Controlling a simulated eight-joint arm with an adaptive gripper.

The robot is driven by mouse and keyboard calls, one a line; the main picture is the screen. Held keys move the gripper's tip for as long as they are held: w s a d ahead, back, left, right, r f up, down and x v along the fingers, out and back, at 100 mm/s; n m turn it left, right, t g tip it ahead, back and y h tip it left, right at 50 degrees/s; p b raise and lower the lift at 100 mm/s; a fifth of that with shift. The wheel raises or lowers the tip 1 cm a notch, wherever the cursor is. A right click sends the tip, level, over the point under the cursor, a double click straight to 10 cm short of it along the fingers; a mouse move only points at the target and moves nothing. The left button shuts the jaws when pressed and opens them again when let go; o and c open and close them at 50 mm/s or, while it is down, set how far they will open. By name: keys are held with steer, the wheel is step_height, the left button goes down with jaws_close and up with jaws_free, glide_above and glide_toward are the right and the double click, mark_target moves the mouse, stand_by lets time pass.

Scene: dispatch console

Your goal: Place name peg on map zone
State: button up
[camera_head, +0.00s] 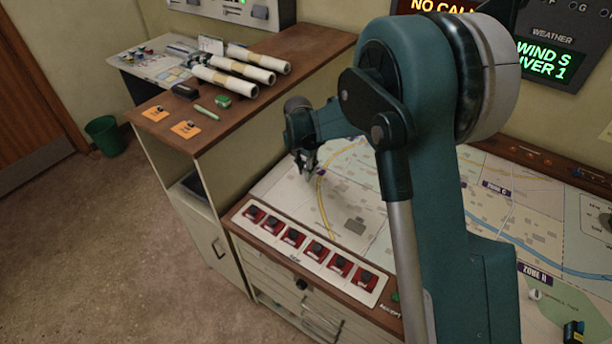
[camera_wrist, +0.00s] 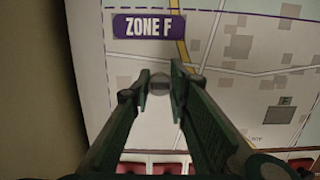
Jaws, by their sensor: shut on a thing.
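No name on the peg can be read. In the wrist view a purple label reading ZONE F (camera_wrist: 149,26) lies on the map (camera_wrist: 220,104), just beyond the fingertips. In the head view my gripper (camera_head: 307,163) hangs low over the left side of the map (camera_head: 335,203). The peg cannot be made out there. I cannot tell whether the peg touches the map.
A row of red-and-black buttons (camera_head: 317,250) lines the console's front edge. On the left, a brown shelf (camera_head: 255,107) holds rolled papers (camera_head: 258,60), two orange cards (camera_head: 186,129) and a green object (camera_head: 222,101). A ZONE H label (camera_head: 535,273) and small white object (camera_head: 535,294) are at right.

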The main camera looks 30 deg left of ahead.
steer(key=shift+f, duration=1.35)
steer(key=shift+f, duration=0.2)
steer(key=o, duration=0.7)
steer(key=shift+r, duration=0.2)
steer(key=r, duration=0.4)
steer(key=s+r, duration=0.1)
steer(key=r, duration=0.7)
steer(key=shift+s, duration=0.35)
